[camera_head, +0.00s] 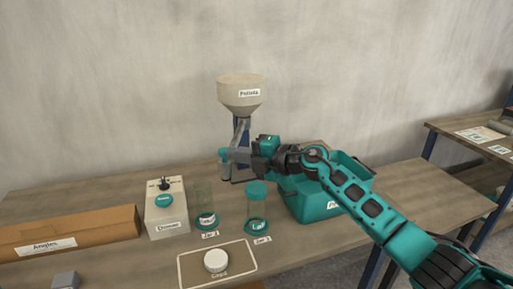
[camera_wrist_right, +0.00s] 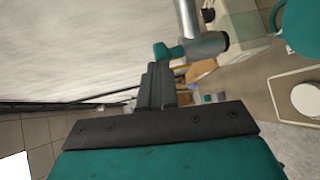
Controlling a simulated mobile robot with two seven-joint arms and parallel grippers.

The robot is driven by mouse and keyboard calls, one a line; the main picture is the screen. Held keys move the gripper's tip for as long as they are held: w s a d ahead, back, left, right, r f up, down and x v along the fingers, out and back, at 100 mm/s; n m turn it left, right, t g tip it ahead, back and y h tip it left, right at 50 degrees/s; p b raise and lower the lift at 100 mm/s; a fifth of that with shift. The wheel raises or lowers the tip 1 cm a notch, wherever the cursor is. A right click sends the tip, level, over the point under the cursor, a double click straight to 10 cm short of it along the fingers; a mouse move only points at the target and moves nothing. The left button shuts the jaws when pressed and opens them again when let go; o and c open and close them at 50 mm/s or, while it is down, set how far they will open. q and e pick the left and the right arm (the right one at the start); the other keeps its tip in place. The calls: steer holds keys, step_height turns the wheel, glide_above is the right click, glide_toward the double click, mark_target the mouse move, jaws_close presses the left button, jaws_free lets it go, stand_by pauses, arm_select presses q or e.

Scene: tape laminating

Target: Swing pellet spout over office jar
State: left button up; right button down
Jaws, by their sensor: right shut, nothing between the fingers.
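The beige hopper (camera_head: 242,92) marked Pellets stands at the back, with a grey spout tube (camera_head: 242,132) coming down to a teal-tipped spout end (camera_head: 225,158). The spout also shows in the right wrist view (camera_wrist_right: 205,45), with a teal piece (camera_wrist_right: 167,52) on it. An open clear jar (camera_head: 203,200) stands left of a teal-lidded jar (camera_head: 257,207) marked Lab; the open jar's label is too small to read surely. My right gripper (camera_head: 236,158) is shut and empty, beside the spout end; its fingers (camera_wrist_right: 156,82) are close to the teal piece, contact unclear. My left gripper is out of view.
A white box with a black knob (camera_head: 165,208) stands left of the jars. A white round lid (camera_head: 216,261) lies on a mat (camera_head: 190,277) in front. A teal crate (camera_head: 310,205) stands right, below my right arm. A long cardboard box (camera_head: 90,230) lies at left.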

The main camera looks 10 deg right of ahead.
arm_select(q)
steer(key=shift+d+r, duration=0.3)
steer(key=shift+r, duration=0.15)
arm_select(e)
steer(key=w+a, duration=0.2)
steer(key=a, duration=0.5)
steer(key=shift+w+a, duration=0.15)
steer(key=shift+a, duration=0.25)
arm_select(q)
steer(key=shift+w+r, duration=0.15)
